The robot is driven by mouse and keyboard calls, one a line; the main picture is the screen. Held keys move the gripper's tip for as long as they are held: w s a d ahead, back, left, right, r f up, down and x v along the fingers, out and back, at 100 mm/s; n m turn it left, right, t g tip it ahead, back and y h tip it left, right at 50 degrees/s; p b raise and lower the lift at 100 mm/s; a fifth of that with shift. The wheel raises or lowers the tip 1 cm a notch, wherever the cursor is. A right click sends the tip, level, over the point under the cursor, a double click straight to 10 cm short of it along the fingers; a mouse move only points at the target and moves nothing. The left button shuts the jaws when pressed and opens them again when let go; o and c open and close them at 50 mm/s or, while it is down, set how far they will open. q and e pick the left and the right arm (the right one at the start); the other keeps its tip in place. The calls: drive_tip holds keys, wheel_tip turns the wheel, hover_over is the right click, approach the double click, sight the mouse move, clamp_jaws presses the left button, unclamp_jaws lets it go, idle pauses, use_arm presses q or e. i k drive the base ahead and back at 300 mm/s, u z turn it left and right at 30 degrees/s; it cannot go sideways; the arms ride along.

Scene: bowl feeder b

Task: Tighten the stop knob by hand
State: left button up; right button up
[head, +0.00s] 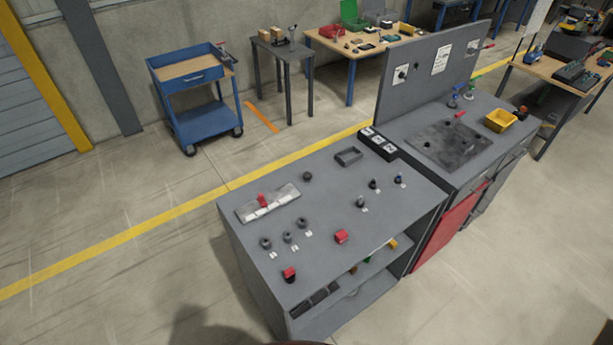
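I cannot tell for sure which part is the stop knob. On the grey bench (330,205) there is a small dark round knob (307,176) near the back. Three dark round pieces (287,237) stand in a row at the left, beside small white labels. Small upright dark pieces stand at the right, one of them at the far right (398,180). A red-topped black piece (289,273) stands near the front left corner, and a red block (341,236) lies near the front edge. Neither of my grippers is in view.
A pale plate with a red piece (263,200) lies at the bench's back left. A grey tray (349,156) and a black box (378,143) are at the back. A second bench with a yellow bin (501,120) adjoins at right.

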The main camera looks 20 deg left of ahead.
sight(306, 175)
drive_tip(key=k, duration=0.95)
drive_tip(key=u, duration=1.6)
drive_tip(key=i, duration=1.15)
drive_tip(key=z, duration=1.45)
